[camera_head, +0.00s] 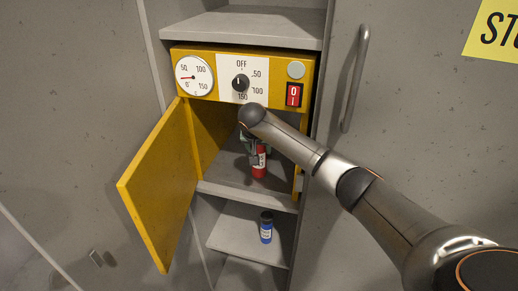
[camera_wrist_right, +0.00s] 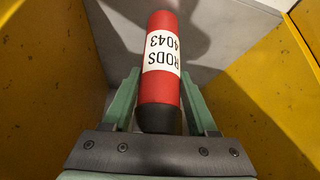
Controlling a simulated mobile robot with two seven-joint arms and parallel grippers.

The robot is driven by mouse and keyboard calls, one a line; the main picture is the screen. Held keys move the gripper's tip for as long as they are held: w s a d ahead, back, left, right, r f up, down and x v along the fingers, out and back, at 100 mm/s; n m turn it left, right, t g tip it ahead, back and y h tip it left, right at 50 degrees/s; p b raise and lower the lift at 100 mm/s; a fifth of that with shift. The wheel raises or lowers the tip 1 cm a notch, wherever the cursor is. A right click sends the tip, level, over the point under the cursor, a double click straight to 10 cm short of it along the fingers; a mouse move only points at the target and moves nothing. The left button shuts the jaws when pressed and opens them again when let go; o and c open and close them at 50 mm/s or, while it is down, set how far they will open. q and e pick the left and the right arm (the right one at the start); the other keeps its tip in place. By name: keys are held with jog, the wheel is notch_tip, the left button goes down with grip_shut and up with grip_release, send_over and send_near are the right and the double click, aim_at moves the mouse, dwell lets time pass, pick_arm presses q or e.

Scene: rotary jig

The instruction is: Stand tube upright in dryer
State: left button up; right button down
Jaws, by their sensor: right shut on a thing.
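The red tube (camera_head: 259,165) with a white label and dark cap stands about upright inside the yellow dryer (camera_head: 187,55), over its grey floor. I cannot tell whether its base touches the floor. In the right wrist view the tube (camera_wrist_right: 160,65) lies between the green fingers, its label reading RODS 4043. My right gripper (camera_head: 252,158) reaches in through the open doorway and is shut on the tube; my arm hides part of it in the head view. In the right wrist view, my right gripper (camera_wrist_right: 160,100) shows both fingers. My left gripper is out of view.
The yellow dryer door (camera_head: 160,185) hangs open to the left. The control panel with dial (camera_head: 240,83), gauge (camera_head: 194,76) and red switch (camera_head: 293,95) is above the opening. A blue bottle (camera_head: 266,227) stands on the shelf (camera_head: 230,238) below. Yellow walls flank the gripper closely.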

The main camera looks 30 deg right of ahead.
jog(key=shift+w+d, duration=0.1)
jog(key=shift+f, duration=0.2)
jog(key=shift+c, duration=0.9)
grip_release()
